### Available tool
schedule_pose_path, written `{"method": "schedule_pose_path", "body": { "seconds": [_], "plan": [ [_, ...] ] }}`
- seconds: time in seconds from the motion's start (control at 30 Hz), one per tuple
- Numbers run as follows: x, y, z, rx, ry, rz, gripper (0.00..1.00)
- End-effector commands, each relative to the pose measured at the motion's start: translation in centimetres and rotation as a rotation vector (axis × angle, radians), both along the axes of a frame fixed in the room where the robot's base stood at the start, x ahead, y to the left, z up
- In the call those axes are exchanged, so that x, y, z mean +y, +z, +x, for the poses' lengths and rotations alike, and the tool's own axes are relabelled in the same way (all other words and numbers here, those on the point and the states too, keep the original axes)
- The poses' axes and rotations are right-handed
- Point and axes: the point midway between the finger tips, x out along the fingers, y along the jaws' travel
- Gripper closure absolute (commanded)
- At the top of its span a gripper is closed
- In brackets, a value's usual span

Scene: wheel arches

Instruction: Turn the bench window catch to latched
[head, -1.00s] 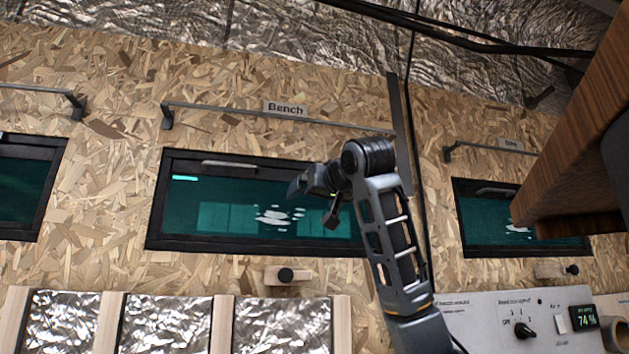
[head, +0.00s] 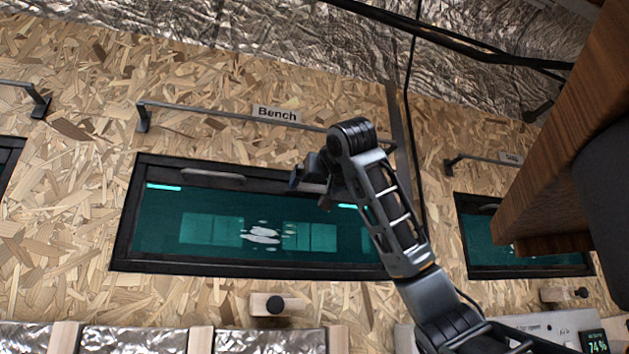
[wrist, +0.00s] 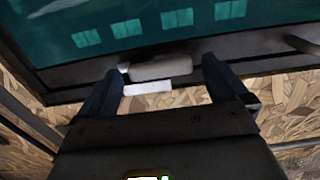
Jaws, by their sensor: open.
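The bench window (head: 255,265) has a dark frame and a teal pane, under a "Bench" label (head: 277,114). A grey bar-shaped handle (head: 213,178) lies along its top frame at left. A second, light grey bar (wrist: 160,68), which looks like a catch, shows in the wrist view along the window frame, with a pale strip (wrist: 147,88) beside it. My gripper (head: 311,188) is at the top frame, right of middle. In the wrist view my gripper's fingers (wrist: 163,70) are apart, one on each side of the light bar. I cannot tell whether they touch it.
A rail (head: 230,115) runs above the window. A dark knob on a wooden block (head: 260,304) sits below it. A wooden cabinet (head: 560,150) juts in at right, near another window (head: 520,271). A control panel (head: 550,322) is at lower right.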

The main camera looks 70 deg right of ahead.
Motion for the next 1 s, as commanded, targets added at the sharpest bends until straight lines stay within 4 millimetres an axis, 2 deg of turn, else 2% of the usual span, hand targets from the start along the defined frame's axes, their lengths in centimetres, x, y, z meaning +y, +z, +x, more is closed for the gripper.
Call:
{"method": "schedule_pose_path", "body": {
  "seconds": [0.13, 0.4, 0.9, 1.0],
  "plan": [
    [-0.66, -0.01, 0.55, 0.001, -0.001, 0.001, 0.00],
    [-0.72, -0.06, 0.62, -0.001, 0.000, -0.001, 0.01],
    [-0.67, -0.05, 0.63, -0.001, 0.001, -0.001, 0.49],
    [-0.67, -0.05, 0.63, 0.000, 0.001, -0.001, 0.51]
  ]
}}
